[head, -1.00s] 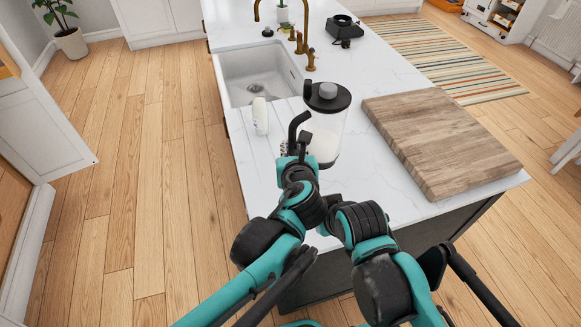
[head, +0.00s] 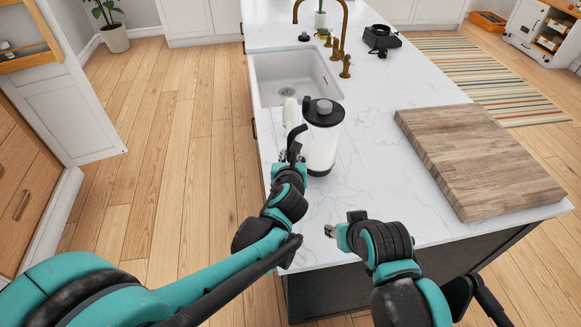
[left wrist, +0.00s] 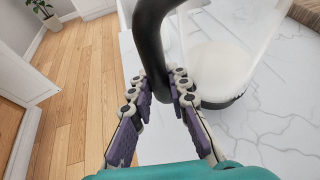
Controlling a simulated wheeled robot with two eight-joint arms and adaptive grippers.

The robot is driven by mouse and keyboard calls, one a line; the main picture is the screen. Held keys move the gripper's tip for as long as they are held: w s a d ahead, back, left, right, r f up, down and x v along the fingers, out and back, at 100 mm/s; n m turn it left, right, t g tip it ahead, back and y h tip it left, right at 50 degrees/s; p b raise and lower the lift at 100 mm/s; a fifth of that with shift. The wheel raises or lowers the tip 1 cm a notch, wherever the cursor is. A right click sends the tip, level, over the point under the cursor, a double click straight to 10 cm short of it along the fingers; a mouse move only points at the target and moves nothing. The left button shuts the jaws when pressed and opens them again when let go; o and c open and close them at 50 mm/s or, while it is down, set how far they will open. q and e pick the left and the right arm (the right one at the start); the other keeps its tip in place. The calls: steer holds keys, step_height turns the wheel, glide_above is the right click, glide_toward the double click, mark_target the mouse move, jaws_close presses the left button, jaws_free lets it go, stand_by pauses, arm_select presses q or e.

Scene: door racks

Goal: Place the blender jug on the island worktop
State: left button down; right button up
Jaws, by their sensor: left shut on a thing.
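The blender jug (head: 322,146) is clear with a black lid and grey cap, and has pale contents. It is upright at the island worktop (head: 376,190), near the sink; I cannot tell whether its base touches the surface. My left gripper (head: 291,158) is at the jug's black handle. In the left wrist view my left gripper (left wrist: 164,88) has its purple-padded fingers shut on the black handle (left wrist: 152,45), with the jug's base (left wrist: 222,75) beside it over the marble. My right gripper (head: 334,231) is over the worktop's near edge, apart from the jug; its fingers are too small to read.
A thick wooden board (head: 475,158) lies to the jug's right. The white sink (head: 290,78) with a brass tap (head: 340,40) is behind it. A white bottle (head: 290,111) stands just left of the jug. Bare marble lies between the jug and board.

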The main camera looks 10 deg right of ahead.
arm_select(q)
step_height(320, 180, down, 4)
steer(key=shift+w+f+b, duration=0.1)
steer(key=shift+b, duration=0.9)
arm_select(e)
step_height(320, 180, down, 2)
steer(key=shift+r, duration=0.1)
arm_select(q)
steer(key=c, duration=1.5)
jaws_free()
steer(key=shift+o, duration=0.2)
